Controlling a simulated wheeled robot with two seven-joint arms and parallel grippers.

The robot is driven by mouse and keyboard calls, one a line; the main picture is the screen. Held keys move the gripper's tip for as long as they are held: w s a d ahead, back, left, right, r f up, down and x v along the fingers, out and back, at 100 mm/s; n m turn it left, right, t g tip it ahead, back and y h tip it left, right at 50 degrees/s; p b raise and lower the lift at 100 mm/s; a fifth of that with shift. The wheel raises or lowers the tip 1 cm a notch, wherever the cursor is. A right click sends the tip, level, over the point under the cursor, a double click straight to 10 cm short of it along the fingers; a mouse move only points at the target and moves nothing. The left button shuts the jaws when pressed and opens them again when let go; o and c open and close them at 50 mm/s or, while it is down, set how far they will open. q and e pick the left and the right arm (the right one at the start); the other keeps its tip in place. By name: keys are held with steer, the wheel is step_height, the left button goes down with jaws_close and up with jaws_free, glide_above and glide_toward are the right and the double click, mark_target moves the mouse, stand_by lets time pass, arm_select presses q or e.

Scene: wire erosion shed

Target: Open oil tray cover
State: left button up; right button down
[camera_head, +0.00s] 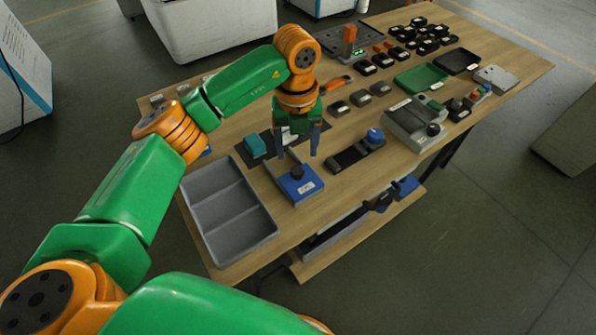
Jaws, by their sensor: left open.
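My left gripper (297,148) points down over the table, with its two blue-grey fingers apart and nothing between them. Just in front of it is a blue box (302,191) with a black round knob (297,172) on top and a small white label. The fingertips look a little above and behind the knob, apart from it. A grey box (407,118) with a black knob stands farther right. The labels are too small to read, so I cannot tell which part is the oil tray cover. My right gripper is not in view.
A grey divided tray (228,210) lies at the table's left front edge. A teal block (256,145) is left of the gripper. A black holder with a blue knob (375,138) is to the right. Many dark parts and a green tray (420,77) fill the far side.

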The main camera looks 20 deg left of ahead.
mark_target(297, 170)
arm_select(q)
step_height(297, 170, down, 7)
steer(key=shift+r+p, duration=0.1)
steer(key=shift+p, duration=0.55)
jaws_close()
steer(key=shift+w, duration=0.1)
stand_by(0.9)
